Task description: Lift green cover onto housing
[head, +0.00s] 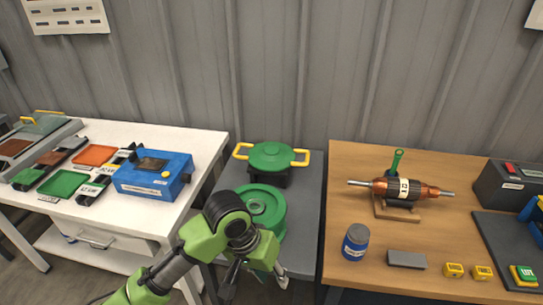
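The green cover (272,154), a round lid with two yellow side handles, rests on a dark block at the back of the grey middle table. The green housing (271,201), round with a stepped, ringed top, stands in front of it on the same table. My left gripper (256,283) is in front of the housing, pointing down, with its fingers spread and nothing seen between them. My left wrist hides the housing's front left part. The cover is apart from the gripper, farther back. My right gripper is not in view.
The white table on the left holds a blue box (152,177) and several coloured trays. The wooden table on the right holds a copper rotor (404,188) on a stand, a blue jar (355,242) and small yellow blocks. A corrugated wall (280,70) closes the back.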

